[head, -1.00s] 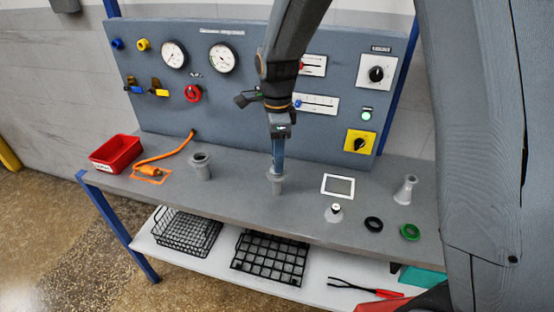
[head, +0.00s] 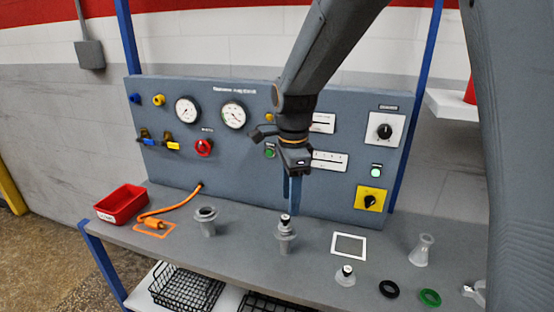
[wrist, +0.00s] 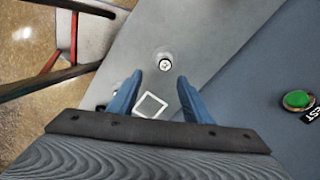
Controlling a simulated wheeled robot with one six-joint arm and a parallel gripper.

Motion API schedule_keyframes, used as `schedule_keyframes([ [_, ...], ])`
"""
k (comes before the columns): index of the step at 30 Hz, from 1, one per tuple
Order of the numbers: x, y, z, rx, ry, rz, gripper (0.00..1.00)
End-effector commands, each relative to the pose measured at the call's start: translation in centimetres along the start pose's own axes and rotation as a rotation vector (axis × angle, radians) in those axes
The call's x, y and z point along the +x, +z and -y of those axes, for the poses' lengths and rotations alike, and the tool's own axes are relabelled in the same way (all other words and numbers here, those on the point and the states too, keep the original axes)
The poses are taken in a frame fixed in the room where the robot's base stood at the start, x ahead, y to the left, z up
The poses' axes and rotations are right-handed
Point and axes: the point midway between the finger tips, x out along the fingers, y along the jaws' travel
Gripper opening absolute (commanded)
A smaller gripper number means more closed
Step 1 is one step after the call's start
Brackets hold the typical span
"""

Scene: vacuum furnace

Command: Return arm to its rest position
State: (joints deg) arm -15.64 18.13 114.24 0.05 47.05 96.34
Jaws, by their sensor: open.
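My gripper (head: 291,200) hangs pointing down in front of the control panel (head: 235,130), above the bench (head: 250,265). Its two blue fingers are apart with nothing between them, as the wrist view (wrist: 160,78) also shows. Below the fingertips stands a grey flanged fitting (head: 286,240) with a small black-topped piece on it, upright and clear of the fingers. In the wrist view the fitting (wrist: 165,64) lies just beyond the gap between the fingertips.
A second grey fitting (head: 207,222), an orange hose (head: 170,208) and a red bin (head: 121,203) are to the left. A white frame (head: 349,245), a small black-topped piece (head: 345,275), black ring (head: 389,289), green ring (head: 429,297) and clear flask (head: 421,250) are to the right.

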Motion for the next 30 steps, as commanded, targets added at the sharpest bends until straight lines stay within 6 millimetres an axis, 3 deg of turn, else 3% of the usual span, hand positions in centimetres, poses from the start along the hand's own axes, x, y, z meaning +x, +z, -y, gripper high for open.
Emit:
schedule_keyframes([
  [6,2.1,-4.2,-4.1,-0.37,-0.03,-0.005,0.45],
  [15,5.2,-8.9,-11.0,-0.955,-0.069,-0.045,0.45],
  [21,6.7,-10.7,-14.9,-1.262,-0.079,-0.079,0.45],
  [30,7.4,-11.2,-16.6,-1.409,-0.08,-0.098,0.45],
])
